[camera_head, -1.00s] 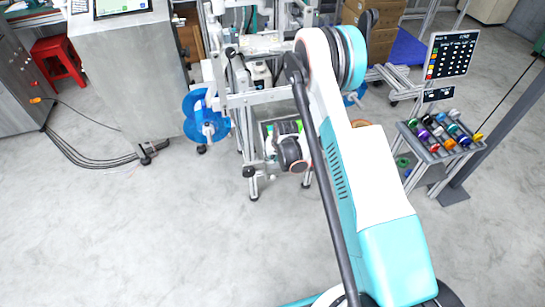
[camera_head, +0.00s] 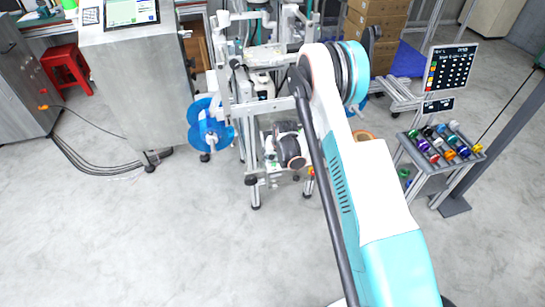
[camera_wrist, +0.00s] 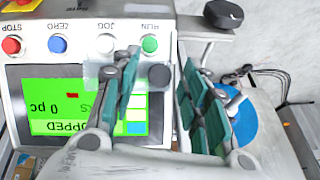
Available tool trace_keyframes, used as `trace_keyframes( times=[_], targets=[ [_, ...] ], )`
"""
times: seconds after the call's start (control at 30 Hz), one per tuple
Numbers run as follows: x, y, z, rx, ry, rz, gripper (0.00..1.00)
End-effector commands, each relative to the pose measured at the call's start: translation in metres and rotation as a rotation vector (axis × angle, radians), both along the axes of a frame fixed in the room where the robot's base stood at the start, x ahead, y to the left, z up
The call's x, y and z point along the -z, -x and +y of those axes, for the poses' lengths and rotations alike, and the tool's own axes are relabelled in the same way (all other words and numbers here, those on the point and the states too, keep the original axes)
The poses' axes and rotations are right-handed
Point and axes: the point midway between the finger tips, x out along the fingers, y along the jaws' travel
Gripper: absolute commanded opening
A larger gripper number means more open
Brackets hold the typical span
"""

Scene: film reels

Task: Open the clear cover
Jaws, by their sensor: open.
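My gripper (camera_wrist: 160,62) is open in the wrist view, its teal-padded fingers apart in front of a control box (camera_wrist: 20,90). A faint see-through patch (camera_wrist: 93,76), perhaps part of the clear cover, shows beside the left finger, below the row of buttons. Its full outline and hinge cannot be made out. A dark round knob (camera_wrist: 160,75) shows between the fingers; I cannot tell whether it belongs to the cover or whether anything touches it. In the head view my wrist (camera_head: 288,148) is low in front of the metal-framed machine (camera_head: 226,85); the fingers cannot be made out there.
The box has a green screen (camera_wrist: 60,102). A blue reel (camera_head: 209,130) hangs at the machine's left side. A small rack of coloured reels (camera_head: 425,170) and a grey post (camera_head: 490,150) stand at right. The near floor is clear.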

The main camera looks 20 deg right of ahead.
Motion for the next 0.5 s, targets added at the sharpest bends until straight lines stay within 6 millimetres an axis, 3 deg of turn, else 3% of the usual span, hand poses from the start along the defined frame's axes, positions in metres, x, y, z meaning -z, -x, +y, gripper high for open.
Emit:
trace_keyframes(
  times=[0.27,0.5],
  targets=[
    [-0.012,0.005,-0.001,0.000,0.000,0.000,0.41],
    [-0.049,0.021,-0.004,0.001,0.000,0.000,0.41]
  ],
)
